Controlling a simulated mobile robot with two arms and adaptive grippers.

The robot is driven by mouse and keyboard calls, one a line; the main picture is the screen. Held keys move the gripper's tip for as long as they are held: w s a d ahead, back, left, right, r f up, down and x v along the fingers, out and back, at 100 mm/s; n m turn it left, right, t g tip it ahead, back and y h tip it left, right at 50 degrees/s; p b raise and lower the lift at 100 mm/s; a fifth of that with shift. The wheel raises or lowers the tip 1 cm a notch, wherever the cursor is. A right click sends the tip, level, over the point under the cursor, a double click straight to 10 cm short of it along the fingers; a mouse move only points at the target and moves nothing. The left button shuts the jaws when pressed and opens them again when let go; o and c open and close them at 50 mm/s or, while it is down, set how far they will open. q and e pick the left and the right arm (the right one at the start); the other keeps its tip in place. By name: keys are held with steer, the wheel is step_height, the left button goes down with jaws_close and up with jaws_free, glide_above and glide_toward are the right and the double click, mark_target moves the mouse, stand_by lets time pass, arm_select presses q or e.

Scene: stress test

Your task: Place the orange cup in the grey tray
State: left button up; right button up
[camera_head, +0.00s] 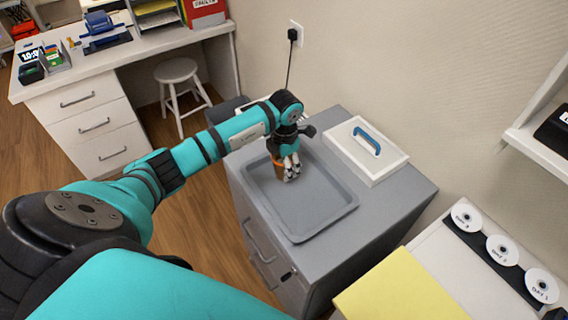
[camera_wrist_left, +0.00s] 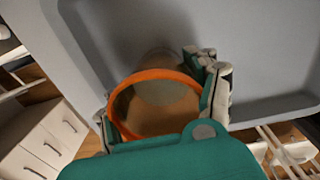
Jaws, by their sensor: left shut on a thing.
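The grey tray (camera_head: 315,222) lies on top of a grey drawer cabinet in the head view, and its floor and rim fill much of the left wrist view (camera_wrist_left: 270,60). My left gripper (camera_head: 289,172) is over the tray's far left part, shut on the orange cup (camera_head: 278,168). In the left wrist view the cup's orange rim (camera_wrist_left: 124,88) shows between the fingers, with its open mouth towards the camera. The cup looks empty. Whether its base touches the tray floor I cannot tell. My right gripper is not in view.
A wall socket with a black plug (camera_head: 293,35) is above. A yellow surface (camera_head: 400,290) and labelled white discs (camera_head: 502,250) are at right. A white stool (camera_head: 177,72) stands by the desk.

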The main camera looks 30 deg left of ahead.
arm_select(q)
steer(key=shift+f, duration=0.1)
steer(key=o, duration=1.5)
steer(key=shift+c, duration=0.2)
step_height(320, 180, up, 12)
steer(key=b, duration=0.1)
steer(key=shift+d, duration=0.2)
steer(key=shift+s, duration=0.1)
